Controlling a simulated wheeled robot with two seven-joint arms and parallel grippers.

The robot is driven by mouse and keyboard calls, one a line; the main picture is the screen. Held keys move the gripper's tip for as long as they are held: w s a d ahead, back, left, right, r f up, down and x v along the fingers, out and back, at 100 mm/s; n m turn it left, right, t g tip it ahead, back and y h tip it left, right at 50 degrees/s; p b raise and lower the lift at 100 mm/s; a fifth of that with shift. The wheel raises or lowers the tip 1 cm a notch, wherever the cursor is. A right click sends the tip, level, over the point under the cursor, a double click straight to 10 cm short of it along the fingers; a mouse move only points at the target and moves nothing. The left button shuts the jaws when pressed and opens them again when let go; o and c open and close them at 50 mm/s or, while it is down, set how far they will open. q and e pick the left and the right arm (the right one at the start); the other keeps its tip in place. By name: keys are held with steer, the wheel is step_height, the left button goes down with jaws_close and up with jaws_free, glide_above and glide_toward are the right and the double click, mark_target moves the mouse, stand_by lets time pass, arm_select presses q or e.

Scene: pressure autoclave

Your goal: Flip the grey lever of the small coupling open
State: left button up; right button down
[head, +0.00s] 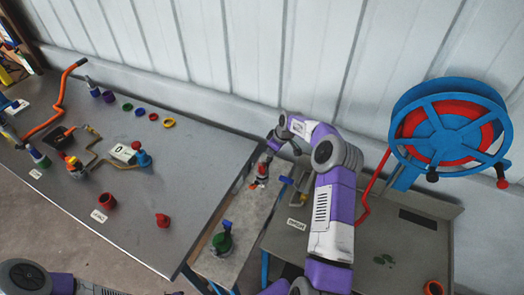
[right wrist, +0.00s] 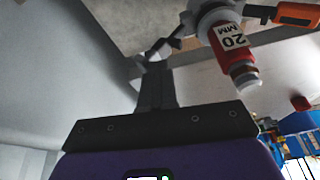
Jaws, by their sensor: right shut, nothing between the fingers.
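The small coupling (right wrist: 228,40) is a grey and red fitting with a white "20 MM" label. It shows in the right wrist view at the upper right, and in the head view as a small red and grey piece (head: 262,172) on the narrow bench. A short grey lever (right wrist: 160,46) seems to stick out on its left side. My right gripper (right wrist: 154,72) is shut and empty, its tips just by that lever; I cannot tell if they touch. In the head view the right gripper (head: 272,148) is small, right above the coupling. My left gripper is out of view.
An orange-handled part (right wrist: 297,14) lies right of the coupling. A green fitting with a blue top (head: 222,238) stands nearer on the same narrow bench. A large blue and red hose reel (head: 450,125) is at the right. The left table (head: 140,215) holds several fittings and coloured rings.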

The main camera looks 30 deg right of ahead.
steer(key=shift+w+d+f+b, duration=0.1)
steer(key=shift+d+f+b, duration=0.1)
steer(key=shift+d+b, duration=0.15)
steer(key=shift+r, duration=0.1)
stand_by(0.4)
